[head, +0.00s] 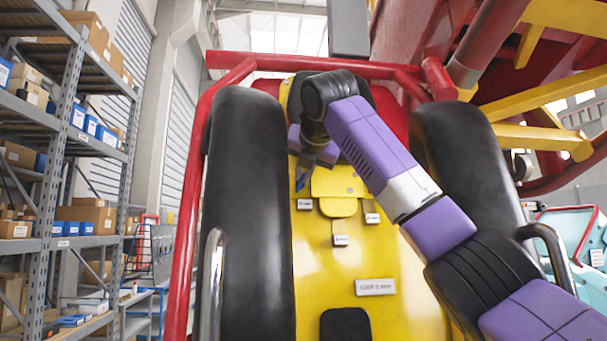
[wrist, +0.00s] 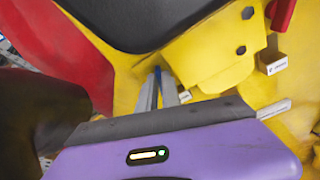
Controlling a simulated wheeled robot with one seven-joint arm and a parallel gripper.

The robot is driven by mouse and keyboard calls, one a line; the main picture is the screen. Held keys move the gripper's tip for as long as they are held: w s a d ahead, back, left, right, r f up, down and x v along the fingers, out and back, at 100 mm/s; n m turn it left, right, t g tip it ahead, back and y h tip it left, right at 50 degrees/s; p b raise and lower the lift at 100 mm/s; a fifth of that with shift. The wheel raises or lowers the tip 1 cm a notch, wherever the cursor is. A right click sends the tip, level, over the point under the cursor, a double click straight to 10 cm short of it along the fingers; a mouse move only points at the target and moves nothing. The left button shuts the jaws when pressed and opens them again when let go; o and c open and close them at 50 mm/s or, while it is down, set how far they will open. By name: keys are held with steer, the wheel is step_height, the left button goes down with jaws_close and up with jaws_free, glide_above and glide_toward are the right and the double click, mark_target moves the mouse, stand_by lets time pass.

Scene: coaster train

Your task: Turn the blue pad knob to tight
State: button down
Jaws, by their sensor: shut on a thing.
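My gripper (head: 306,178) reaches down to the left edge of the yellow panel, at the upper part of the seat. It also shows in the wrist view (wrist: 158,84), where its two grey fingers are close together with a narrow strip of the blue pad knob (wrist: 154,92) between them. The gripper is shut on this knob. The fingers cover most of the knob, so its turned position cannot be read. A small white label (head: 304,204) sits just below the gripper, its writing too small to read.
Black padded restraints stand left (head: 246,210) and right (head: 462,180) of the yellow panel (head: 325,270). More small labels (head: 340,240) are on it. A red frame bar (head: 290,62) crosses above. Shelving (head: 72,130) stands far left. A red part (wrist: 282,12) shows at the wrist view's top right.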

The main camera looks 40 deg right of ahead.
steer(key=m, duration=0.4)
steer(key=f+m+t+b, duration=0.1)
steer(key=m, duration=0.3)
steer(key=m+t, duration=0.1)
steer(key=m, duration=0.3)
steer(key=shift+s+d+f+m+y, duration=0.15)
steer(key=shift+s+d+m+y, duration=0.15)
steer(key=shift+s+d+m, duration=0.1)
stand_by(0.5)
steer(key=c, duration=1.5)
jaws_free()
steer(key=shift+c, duration=0.2)
steer(key=shift+a, duration=0.1)
steer(key=b+v, duration=0.3)
steer(key=v, duration=0.4)
steer(key=shift+s, duration=0.4)
steer(key=shift+a, duration=0.15)
